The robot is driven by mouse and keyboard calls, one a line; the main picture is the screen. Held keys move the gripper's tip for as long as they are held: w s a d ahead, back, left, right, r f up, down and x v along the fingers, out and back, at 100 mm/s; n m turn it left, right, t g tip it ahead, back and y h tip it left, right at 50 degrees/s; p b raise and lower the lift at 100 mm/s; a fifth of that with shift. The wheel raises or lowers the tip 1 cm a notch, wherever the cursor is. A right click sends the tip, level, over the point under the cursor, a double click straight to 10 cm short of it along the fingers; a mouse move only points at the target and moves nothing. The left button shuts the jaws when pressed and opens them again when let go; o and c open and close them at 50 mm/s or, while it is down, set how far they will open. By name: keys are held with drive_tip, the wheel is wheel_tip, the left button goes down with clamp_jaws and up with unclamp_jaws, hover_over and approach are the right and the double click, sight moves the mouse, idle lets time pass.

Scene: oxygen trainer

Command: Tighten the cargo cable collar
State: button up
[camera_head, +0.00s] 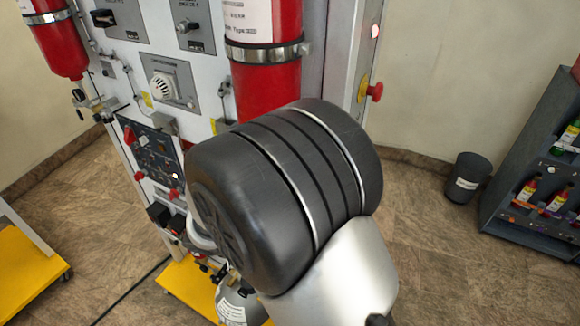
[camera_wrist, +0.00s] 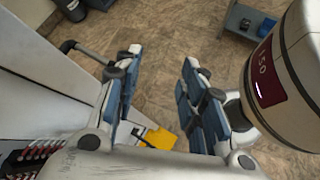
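My gripper (camera_wrist: 160,60) shows in the wrist view as two fingers with blue pads, spread wide apart with bare floor visible between them. It is open and holds nothing. In the head view my dark arm joint covers the middle, and the gripper's fingers are hidden behind it. The white trainer panel (camera_head: 120,62) stands behind my arm at the left. It carries a dark control board (camera_head: 152,152) with red knobs, and small black fittings lie below it, partly covered by my arm. I cannot make out the cargo cable collar in either view.
Red cylinders (camera_head: 262,85) are strapped to the panel, with a red button (camera_head: 375,91) on its right side. A dark bin (camera_head: 467,178) and a bottle shelf (camera_head: 540,190) stand at the right. A yellow base (camera_head: 27,272) lies at left. Floor between panel and bin is clear.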

drive_tip(key=s+a+f+n+t+y+p, duration=0.1)
drive_tip(key=s+a+f+n+t+p, duration=0.1)
drive_tip(key=a+f+n+t, duration=0.65)
drive_tip(key=s+a+f+n+t+y+p, duration=0.1)
drive_tip(key=a+f+n+t+p, duration=0.1)
drive_tip(key=a+f+n+t, duration=0.6)
drive_tip(key=w+d+f+g, duration=0.1)
drive_tip(key=w+d, duration=0.3)
drive_tip(key=w, duration=0.3)
drive_tip(key=w+d+f+n+g, duration=0.1)
drive_tip(key=w+d+f, duration=0.1)
drive_tip(key=w+d, duration=0.3)
drive_tip(key=w, duration=0.3)
drive_tip(key=shift+d+f, duration=0.25)
drive_tip(key=shift+d, duration=0.05)
drive_tip(key=shift+n, duration=0.25)
drive_tip(key=shift+c, duration=0.4)
clamp_jaws()
